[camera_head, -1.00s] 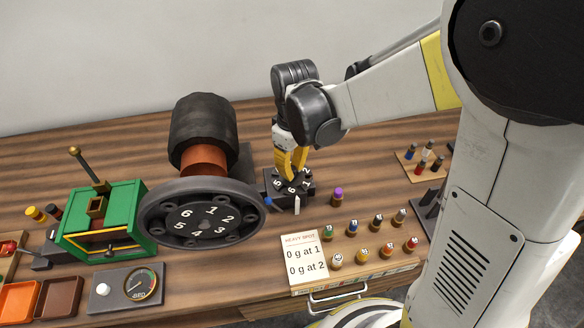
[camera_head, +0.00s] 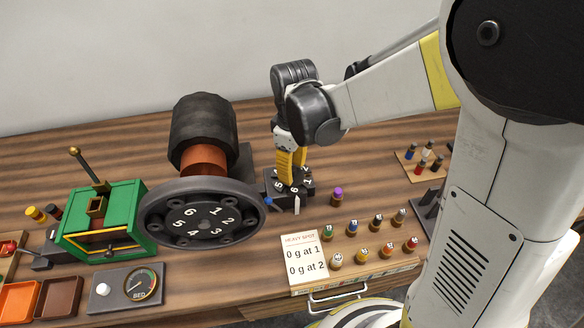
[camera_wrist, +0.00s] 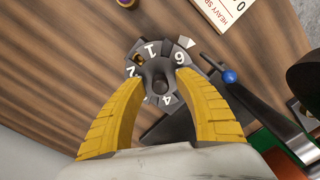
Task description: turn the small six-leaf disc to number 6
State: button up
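The small six-leaf disc (camera_head: 292,187) is dark with white numbers and sits on a dark block right of the big numbered wheel (camera_head: 201,214). In the wrist view the disc (camera_wrist: 161,96) shows 1, 2, 4 and 6; the yellow fingers hide others. Its 6 lies beside the white pointer (camera_wrist: 187,42), nearly in line with it. The pointer also shows in the head view (camera_head: 297,204). My gripper (camera_head: 292,174) points down on the disc. In the wrist view its fingertips (camera_wrist: 160,77) are on opposite sides of the central knob, apparently closed against the disc; exact contact is hidden.
A blue-knobbed lever (camera_wrist: 230,76) is close beside the disc. A purple-topped peg (camera_head: 337,196), several coloured pegs and a heavy-spot card (camera_head: 304,259) stand at the front right. A green box (camera_head: 103,222) is left. Bare wood lies behind the disc.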

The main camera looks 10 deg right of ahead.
aim_at(293, 168)
jog(key=shift+r, duration=0.15)
notch_tip(293, 168, up, 12)
jog(key=shift+w, duration=0.15)
dwell(0.4)
